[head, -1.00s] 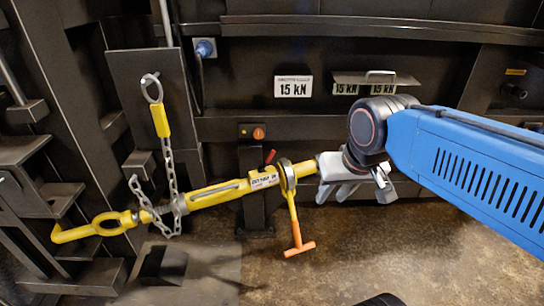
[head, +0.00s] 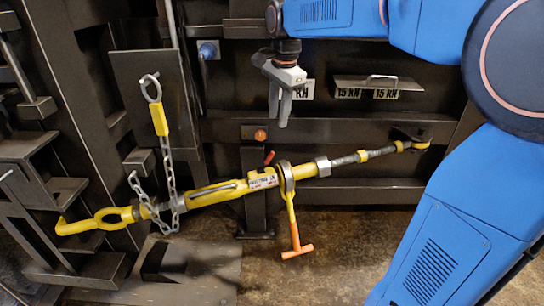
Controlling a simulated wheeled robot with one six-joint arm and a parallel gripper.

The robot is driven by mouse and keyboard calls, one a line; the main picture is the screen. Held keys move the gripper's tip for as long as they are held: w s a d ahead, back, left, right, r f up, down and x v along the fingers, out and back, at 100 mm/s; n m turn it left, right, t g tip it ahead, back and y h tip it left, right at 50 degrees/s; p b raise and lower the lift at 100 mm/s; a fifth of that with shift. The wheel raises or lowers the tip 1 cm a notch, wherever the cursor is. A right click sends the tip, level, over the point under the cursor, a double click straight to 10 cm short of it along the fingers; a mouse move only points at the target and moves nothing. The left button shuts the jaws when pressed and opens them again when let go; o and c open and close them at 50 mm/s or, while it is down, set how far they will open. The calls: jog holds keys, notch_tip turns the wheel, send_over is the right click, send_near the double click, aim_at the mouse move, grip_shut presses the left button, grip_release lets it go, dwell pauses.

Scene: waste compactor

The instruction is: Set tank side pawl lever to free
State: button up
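A yellow ratchet turnbuckle (head: 215,195) runs across the head view, from a hook at left to an end fixed on the dark wall at right. Its round ratchet housing (head: 286,178) has a handle with an orange grip (head: 297,251) hanging down. A small red lever (head: 270,157) sticks up just left of the housing; it may be the pawl lever, and its setting is not readable. My gripper (head: 281,118) points down above the housing and red lever in the picture, apart from both. It appears empty, but its finger gap is unclear.
A chain (head: 171,185) with a yellow tag hangs over the turnbuckle's left part. A dark post (head: 256,190) with an orange button (head: 260,135) stands behind it. A ledge with a handle (head: 380,82) and 15 kN labels is on the wall. The floor below is mostly clear.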

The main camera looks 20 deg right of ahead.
aim_at(271, 155)
jog(key=shift+m, duration=0.3)
jog(key=w+f, duration=0.1)
jog(key=f, duration=0.4)
jog(key=w+f, duration=0.1)
jog(key=f, duration=0.5)
jog(key=w+a+f, duration=0.1)
jog(key=f, duration=0.5)
jog(key=shift+w+f, duration=0.1)
jog(key=shift+w, duration=0.25)
jog(key=shift+c, duration=0.7)
grip_shut()
